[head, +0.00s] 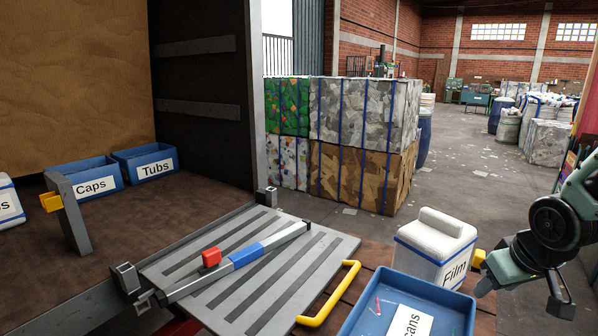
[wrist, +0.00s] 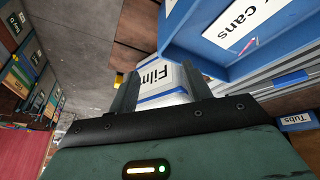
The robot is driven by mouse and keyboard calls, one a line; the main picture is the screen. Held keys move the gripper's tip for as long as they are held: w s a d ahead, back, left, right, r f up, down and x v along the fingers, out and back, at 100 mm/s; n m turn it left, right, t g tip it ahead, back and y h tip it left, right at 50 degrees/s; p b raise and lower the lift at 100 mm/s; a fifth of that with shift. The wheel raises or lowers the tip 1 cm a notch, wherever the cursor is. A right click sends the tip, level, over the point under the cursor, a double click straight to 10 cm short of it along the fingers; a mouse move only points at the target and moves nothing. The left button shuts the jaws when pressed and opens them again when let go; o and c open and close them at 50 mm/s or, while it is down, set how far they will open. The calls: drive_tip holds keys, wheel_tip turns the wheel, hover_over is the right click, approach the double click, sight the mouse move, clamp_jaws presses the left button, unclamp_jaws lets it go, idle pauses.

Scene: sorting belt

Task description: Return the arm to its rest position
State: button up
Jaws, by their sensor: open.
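My gripper (head: 522,298) is at the right edge of the head view, with part of my arm above it. Its two fingers are apart, with nothing held between them. It is to the right of the white Film container (head: 425,252) and the blue Cans tray (head: 350,325), apart from both in this view. In the wrist view my gripper (wrist: 160,78) shows spread fingers, with the Film container (wrist: 172,98) seen beyond them. The blue Cans tray (wrist: 220,55) fills the upper right there.
Blue bins labelled Caps (head: 95,199) and Tubs (head: 145,177) stand at the left. A metal ramp (head: 225,294) with a blue-grey bar (head: 246,257) and a red block (head: 211,257) is in front. A yellow handle (head: 329,294) is beside it. Stacked bales (head: 362,112) stand behind; floor beyond is open.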

drive_tip(key=s+a+f+n+g+b, duration=0.1)
drive_tip(key=s+a+n+g+b, duration=0.1)
drive_tip(key=s+a, duration=0.8)
drive_tip(key=s+a+f+n+g+y+b, duration=0.1)
drive_tip(key=s+a+n+b, duration=0.3)
drive_tip(key=s+a, duration=0.6)
drive_tip(key=shift+s+a+f+g, duration=0.25)
drive_tip(key=shift+s+a+g, duration=0.1)
drive_tip(key=shift+a+g, duration=0.7)
drive_tip(key=shift+a, duration=0.15)
